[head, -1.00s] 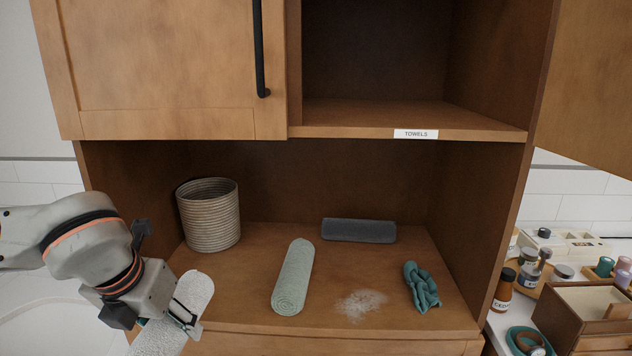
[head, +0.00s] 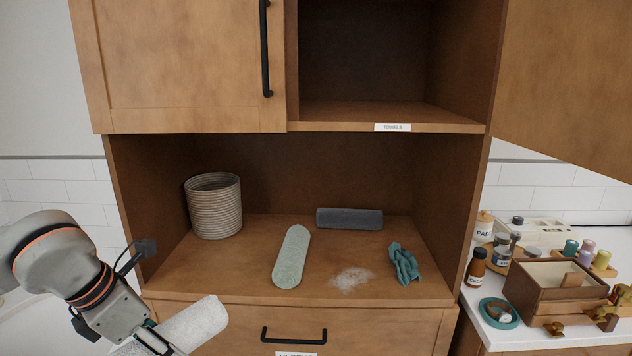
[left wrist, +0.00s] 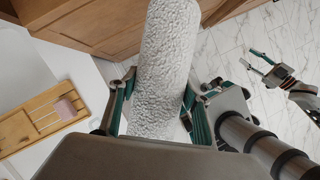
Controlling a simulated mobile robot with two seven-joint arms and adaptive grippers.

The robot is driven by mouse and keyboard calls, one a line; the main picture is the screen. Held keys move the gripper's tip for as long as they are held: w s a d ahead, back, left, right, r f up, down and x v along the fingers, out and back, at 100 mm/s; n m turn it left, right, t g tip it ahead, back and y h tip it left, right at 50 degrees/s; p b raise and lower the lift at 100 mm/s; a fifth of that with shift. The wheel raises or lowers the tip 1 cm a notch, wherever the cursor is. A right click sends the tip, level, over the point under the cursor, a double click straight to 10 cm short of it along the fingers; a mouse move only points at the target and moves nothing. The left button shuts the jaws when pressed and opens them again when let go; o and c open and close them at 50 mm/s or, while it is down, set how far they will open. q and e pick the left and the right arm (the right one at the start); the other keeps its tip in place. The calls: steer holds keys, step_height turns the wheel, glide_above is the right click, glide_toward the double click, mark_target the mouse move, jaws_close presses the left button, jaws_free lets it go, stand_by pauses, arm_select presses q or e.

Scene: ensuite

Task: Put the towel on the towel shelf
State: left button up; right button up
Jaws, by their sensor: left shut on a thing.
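A white rolled towel (head: 190,325) is at the lower left in the head view. My left gripper (head: 158,338) is shut on it, and in the left wrist view the towel (left wrist: 164,60) lies between its two fingers. The towel is held in front of the cabinet, lower than its counter. The towel shelf (head: 345,113) is the open upper right compartment, with a "TOWELS" label (head: 393,127) on its front edge. Its visible part is empty. My right gripper (left wrist: 258,66) shows only in the left wrist view, over the floor, with fingers apart and empty.
The counter (head: 240,262) below holds a ribbed basket (head: 214,206), a pale green roll (head: 292,257), a dark grey roll (head: 349,219), a teal knotted cloth (head: 404,263) and white powder (head: 351,279). An open cabinet door (head: 570,80) stands at right. A side counter (head: 520,335) holds bottles and boxes.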

arm_select(q)
steer(key=m, duration=0.2)
steer(key=f+m+g+h, duration=0.1)
steer(key=m, duration=0.1)
steer(key=shift+a+f, duration=0.1)
steer(key=shift+f, duration=0.1)
steer(key=m, duration=0.1)
steer(key=m+g, duration=0.1)
steer(key=shift+s+f+m+h, duration=0.2)
steer(key=shift+f+m+h, duration=0.1)
steer(key=shift+m, duration=0.1)
steer(key=m+g, duration=0.1)
steer(key=m, duration=0.1)
steer(key=f+m+g, duration=0.1)
steer(key=m, duration=0.1)
steer(key=shift+s, duration=0.1)
steer(key=m, duration=0.1)
steer(key=m+g, duration=0.1)
steer(key=m, duration=0.1)
steer(key=shift+s+f, duration=0.1)
steer(key=shift+f, duration=0.15)
steer(key=m+g+y, duration=0.1)
steer(key=m, duration=0.3)
steer(key=s+d+f+m+g+y, duration=0.1)
steer(key=m+y, duration=0.1)
steer(key=m, duration=0.3)
steer(key=f+m+g+y, duration=0.1)
steer(key=m, duration=0.4)
steer(key=shift+s+d+f, duration=0.15)
